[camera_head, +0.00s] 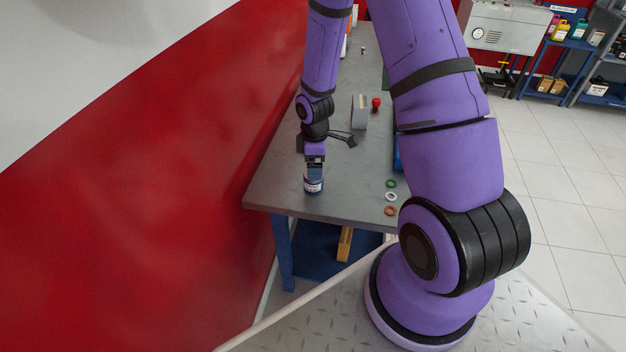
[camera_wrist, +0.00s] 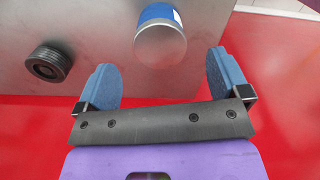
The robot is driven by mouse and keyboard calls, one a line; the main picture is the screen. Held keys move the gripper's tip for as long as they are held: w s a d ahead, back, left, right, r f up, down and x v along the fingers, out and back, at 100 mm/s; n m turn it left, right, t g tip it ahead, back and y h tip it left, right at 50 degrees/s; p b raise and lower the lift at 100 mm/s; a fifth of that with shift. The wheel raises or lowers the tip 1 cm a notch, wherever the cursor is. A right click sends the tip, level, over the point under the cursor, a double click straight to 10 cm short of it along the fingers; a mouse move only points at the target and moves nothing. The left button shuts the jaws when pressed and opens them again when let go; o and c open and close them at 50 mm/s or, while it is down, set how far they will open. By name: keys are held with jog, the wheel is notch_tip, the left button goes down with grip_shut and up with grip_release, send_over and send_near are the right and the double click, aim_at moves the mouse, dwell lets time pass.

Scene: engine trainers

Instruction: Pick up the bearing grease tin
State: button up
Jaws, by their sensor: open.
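A small blue tin with a white label (camera_head: 313,187) stands upright near the front left corner of the grey workbench. Its wording is too small to read, but it fits the bearing grease tin. In the wrist view, the tin (camera_wrist: 160,36) shows its plain silver lid and blue side at the top middle. My gripper (camera_wrist: 161,72) is open and empty, with its two blue fingers spread apart. The tin lies ahead of the fingertips, roughly centred between them. In the head view, my gripper (camera_head: 314,164) is right above the tin and hides part of its top.
The workbench (camera_head: 345,195) has green, white and orange rings (camera_head: 391,197) at its right edge. A grey block (camera_head: 359,111) and a red-topped item (camera_head: 376,103) stand farther back. A dark ridged round part (camera_wrist: 48,62) lies left of the tin. A red wall (camera_head: 150,190) rises along the left.

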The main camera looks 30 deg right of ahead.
jog(key=shift+w+f, duration=0.1)
jog(key=shift+f, duration=3.7)
jog(key=shift+c, duration=0.4)
jog(key=c, duration=1)
